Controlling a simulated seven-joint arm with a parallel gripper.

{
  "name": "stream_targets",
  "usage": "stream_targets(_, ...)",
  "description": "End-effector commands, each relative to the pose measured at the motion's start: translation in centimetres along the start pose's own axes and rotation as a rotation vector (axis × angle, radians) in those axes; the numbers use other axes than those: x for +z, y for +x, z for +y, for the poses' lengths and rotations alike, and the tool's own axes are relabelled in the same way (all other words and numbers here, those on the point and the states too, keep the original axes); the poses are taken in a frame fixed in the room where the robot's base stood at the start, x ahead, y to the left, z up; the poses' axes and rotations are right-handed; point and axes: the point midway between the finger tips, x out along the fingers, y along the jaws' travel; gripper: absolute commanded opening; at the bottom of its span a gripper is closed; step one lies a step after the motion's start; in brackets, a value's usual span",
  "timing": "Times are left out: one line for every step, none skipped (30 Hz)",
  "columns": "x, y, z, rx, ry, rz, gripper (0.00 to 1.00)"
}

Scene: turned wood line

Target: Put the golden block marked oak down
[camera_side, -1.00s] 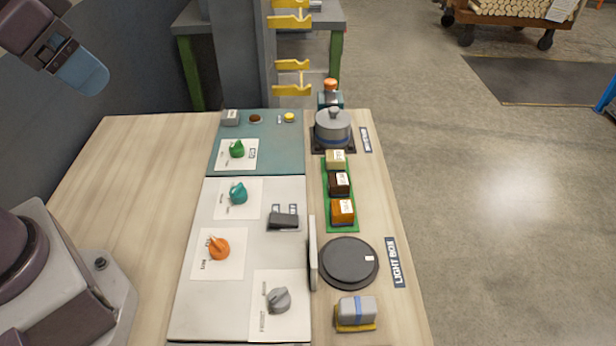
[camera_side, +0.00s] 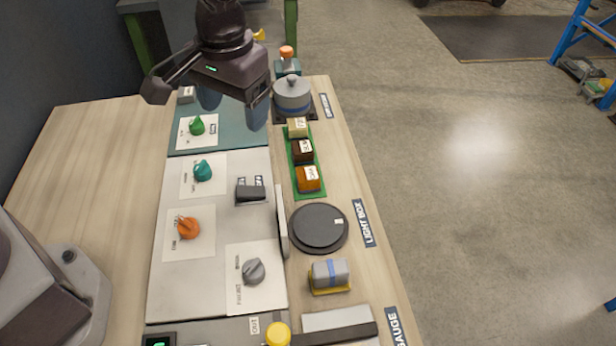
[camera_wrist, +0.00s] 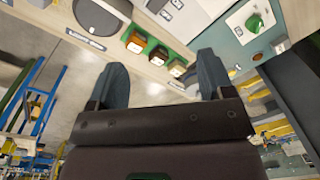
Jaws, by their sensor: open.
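Three small blocks with white labels stand in a row on a green tray (camera_side: 317,193). The golden-orange block (camera_side: 308,179) is nearest the round dark plate, a dark brown block (camera_side: 302,152) is in the middle, and a pale block (camera_side: 298,128) is at the far end. The label words are too small to read. In the wrist view, the golden-orange block (camera_wrist: 134,42) shows beyond the fingers. My gripper (camera_side: 233,104) is open and empty. It hangs above the teal panel, to the left of the tray, touching no block.
A round dark plate (camera_side: 318,228) lies beside the "LIGHT BOX" label. A grey lidded pot (camera_side: 292,94) stands behind the tray. A grey block with a blue band (camera_side: 329,273) sits in front. Several knobs, including an orange one (camera_side: 188,228), rise from the panels. The left tabletop is bare.

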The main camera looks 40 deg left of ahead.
Motion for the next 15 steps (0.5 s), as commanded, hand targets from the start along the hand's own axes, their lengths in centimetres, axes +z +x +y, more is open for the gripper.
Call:
stream_targets(-0.9, 1.9, 1.4, -0.020, -0.035, -0.013, 0.74)
stream_targets(-1.4, 2.8, 2.2, -0.028, -0.064, -0.014, 0.74)
stream_targets(-2.1, 3.9, 3.1, -0.039, -0.104, -0.014, 0.74)
stream_targets(-2.6, 4.8, 3.8, -0.047, -0.136, -0.013, 0.74)
stream_targets(-3.0, 5.6, 4.4, -0.053, -0.169, -0.010, 0.74)
stream_targets(-3.6, 6.5, 5.2, -0.060, -0.215, -0.003, 0.74)
stream_targets(-4.1, 7.2, 5.8, -0.064, -0.251, 0.003, 0.74)
stream_targets(-4.6, 7.8, 6.3, -0.067, -0.291, 0.011, 0.74)
stream_targets(-5.3, 8.5, 7.0, -0.066, -0.350, 0.026, 0.74)
stream_targets(-5.9, 8.7, 7.4, -0.062, -0.395, 0.039, 0.74)
stream_targets(-6.5, 8.6, 7.6, -0.054, -0.440, 0.052, 0.74)
stream_targets(-7.2, 8.2, 7.9, -0.040, -0.495, 0.071, 0.74)
stream_targets(-7.7, 7.7, 8.1, -0.028, -0.533, 0.084, 0.74)
stream_targets(-8.0, 7.3, 8.3, -0.017, -0.566, 0.093, 0.74)
stream_targets(-8.2, 7.1, 8.4, -0.010, -0.606, 0.099, 0.74)
